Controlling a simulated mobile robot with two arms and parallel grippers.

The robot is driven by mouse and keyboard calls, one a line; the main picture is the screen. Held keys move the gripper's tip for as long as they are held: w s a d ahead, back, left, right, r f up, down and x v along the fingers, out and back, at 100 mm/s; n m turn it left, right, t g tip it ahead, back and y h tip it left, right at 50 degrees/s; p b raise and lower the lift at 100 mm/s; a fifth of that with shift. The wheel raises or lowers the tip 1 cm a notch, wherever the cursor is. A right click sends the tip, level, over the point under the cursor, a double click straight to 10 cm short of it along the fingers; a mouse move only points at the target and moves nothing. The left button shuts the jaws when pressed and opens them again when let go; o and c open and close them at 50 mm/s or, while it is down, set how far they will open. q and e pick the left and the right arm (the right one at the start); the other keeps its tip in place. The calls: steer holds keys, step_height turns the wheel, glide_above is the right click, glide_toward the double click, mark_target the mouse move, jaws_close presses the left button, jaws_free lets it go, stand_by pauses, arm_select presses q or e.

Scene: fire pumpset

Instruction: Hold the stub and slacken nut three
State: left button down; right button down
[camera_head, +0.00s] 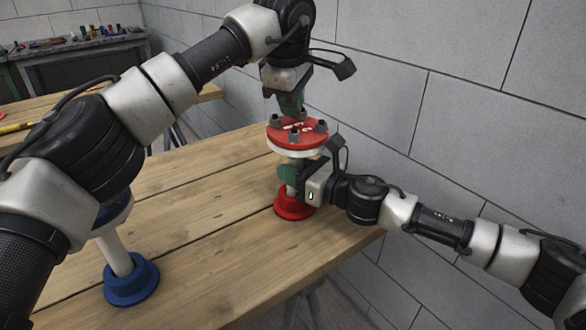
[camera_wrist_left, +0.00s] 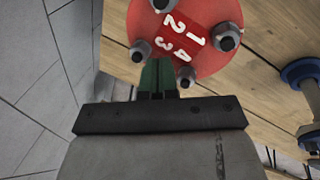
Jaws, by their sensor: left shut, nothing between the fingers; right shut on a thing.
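A red round flange (camera_head: 284,133) with a pale rim tops an upright stub on a red foot (camera_head: 294,204). The left wrist view shows the red flange (camera_wrist_left: 215,60) with painted white numbers 1 to 4 and dark nuts around its edge. Nut three (camera_wrist_left: 140,50) appears to be the one beside the painted 3. My left gripper (camera_head: 291,112) is shut and empty over the flange; its green fingertips (camera_wrist_left: 157,70) appear between nut three and the nut near the 4 (camera_wrist_left: 185,77). My right gripper (camera_head: 290,173) is shut on the stub below the flange and partly hides it.
A second stub on a blue foot (camera_head: 131,280) stands at the left of the wooden table (camera_head: 200,200), its upper part hidden by my left arm. A grey block wall (camera_head: 440,110) stands close on the right. A cluttered bench (camera_head: 75,55) is at the back left.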

arm_select(q)
steer(key=shift+f, duration=0.55)
steer(key=shift+w+d, duration=0.2)
steer(key=shift+d, duration=0.05)
stand_by(0.4)
steer(key=shift+s+d, duration=0.15)
steer(key=shift+d, duration=0.1)
steer(key=shift+s+d, duration=0.15)
steer(key=shift+d, duration=0.2)
steer(key=shift+d, duration=0.25)
stand_by(0.5)
steer(key=shift+s, duration=0.15)
